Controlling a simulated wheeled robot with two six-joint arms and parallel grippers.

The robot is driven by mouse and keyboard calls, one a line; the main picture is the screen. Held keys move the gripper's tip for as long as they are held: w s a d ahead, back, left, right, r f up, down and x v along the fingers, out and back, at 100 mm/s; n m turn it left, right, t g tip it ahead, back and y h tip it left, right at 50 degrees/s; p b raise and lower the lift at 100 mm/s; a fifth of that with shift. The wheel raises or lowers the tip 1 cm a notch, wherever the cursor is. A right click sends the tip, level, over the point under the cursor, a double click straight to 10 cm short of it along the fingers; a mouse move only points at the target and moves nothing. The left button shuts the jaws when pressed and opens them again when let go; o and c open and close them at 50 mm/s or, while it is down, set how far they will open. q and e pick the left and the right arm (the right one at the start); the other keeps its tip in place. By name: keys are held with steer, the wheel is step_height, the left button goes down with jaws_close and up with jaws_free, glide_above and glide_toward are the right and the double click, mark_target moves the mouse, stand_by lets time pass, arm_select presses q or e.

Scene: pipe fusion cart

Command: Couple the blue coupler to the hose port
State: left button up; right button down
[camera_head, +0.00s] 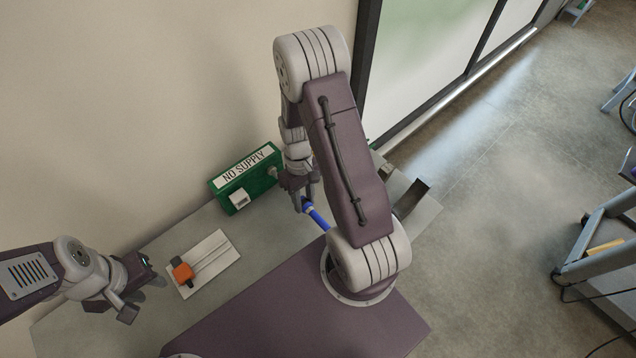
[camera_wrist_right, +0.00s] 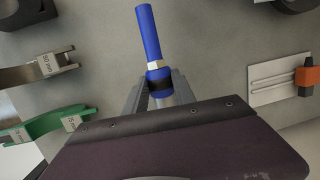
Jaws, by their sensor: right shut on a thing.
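The blue coupler (camera_head: 316,216) is a blue tube with a metal nut. My right gripper (camera_head: 304,202) is shut on it, and the coupler slants down and right from the fingers in the head view. In the right wrist view the blue coupler (camera_wrist_right: 149,32) points up and away from the jaws, with its nut and a dark band near the fingers. A small grey fitting, seemingly the hose port (camera_head: 272,172), sits on the green box's right side, up and left of my right gripper and apart from the coupler. My left gripper (camera_head: 143,290) is at the lower left; its jaw opening is unclear.
The green box (camera_head: 218,186) is labelled NO SUPPLY and stands near the wall. A white plate (camera_head: 216,251) with an orange block (camera_head: 182,272) lies beside my left gripper. A green clip (camera_wrist_right: 45,126) and a metal clip (camera_wrist_right: 38,71) lie left in the wrist view.

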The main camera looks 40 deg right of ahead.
steer(key=shift+a, duration=0.45)
steer(key=shift+w+d, duration=0.15)
steer(key=shift+d, duration=0.5)
steer(key=shift+w+d+f, duration=0.15)
steer(key=shift+w, duration=0.15)
steer(key=w, duration=0.1)
steer(key=w+a, duration=0.1)
steer(key=w, duration=0.1)
steer(key=shift+w+a, duration=0.15)
steer(key=shift+w, duration=0.15)
arm_select(q)
steer(key=shift+r+p, duration=0.25)
steer(key=shift+p, duration=0.05)
arm_select(e)
steer(key=shift+w, duration=0.65)
arm_select(q)
steer(key=shift+w+r, duration=0.1)
steer(key=shift+r, duration=0.15)
